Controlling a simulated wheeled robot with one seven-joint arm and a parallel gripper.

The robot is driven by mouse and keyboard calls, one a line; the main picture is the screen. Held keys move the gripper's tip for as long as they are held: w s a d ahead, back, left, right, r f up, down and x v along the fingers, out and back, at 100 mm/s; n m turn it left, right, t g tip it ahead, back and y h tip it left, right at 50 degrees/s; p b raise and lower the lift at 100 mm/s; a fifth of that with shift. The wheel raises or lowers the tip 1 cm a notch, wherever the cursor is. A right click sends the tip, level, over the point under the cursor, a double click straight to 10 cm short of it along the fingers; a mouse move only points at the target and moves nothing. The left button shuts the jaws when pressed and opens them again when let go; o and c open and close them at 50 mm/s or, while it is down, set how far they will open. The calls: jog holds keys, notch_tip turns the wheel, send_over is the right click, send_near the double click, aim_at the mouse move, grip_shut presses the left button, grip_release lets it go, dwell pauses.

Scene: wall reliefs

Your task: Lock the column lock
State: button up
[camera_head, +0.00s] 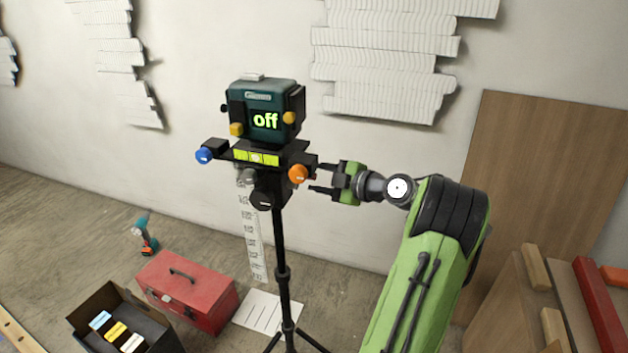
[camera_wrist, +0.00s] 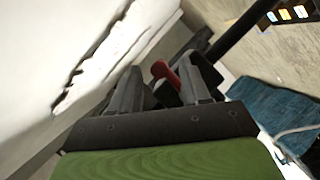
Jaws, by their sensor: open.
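A tripod (camera_head: 279,240) stands upright with a teal device (camera_head: 265,108) reading "off" on top. Under the device are a blue knob (camera_head: 203,155), an orange knob (camera_head: 298,173), a grey knob (camera_head: 245,176) and a black round part (camera_head: 262,198). I cannot tell for sure which part is the column lock. My gripper (camera_head: 318,178) is open, just right of the tripod head near the orange knob. In the wrist view a small red lever (camera_wrist: 162,70) on a dark part shows between the open fingers; I cannot tell whether they touch it.
A red toolbox (camera_head: 187,290), a black open box (camera_head: 115,318) with coloured items and a teal drill (camera_head: 146,236) lie on the floor at left. A wooden panel (camera_head: 530,150) leans on the wall at right. White wall reliefs (camera_head: 385,60) hang behind.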

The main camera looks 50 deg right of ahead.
jog(key=shift+x, duration=1.25)
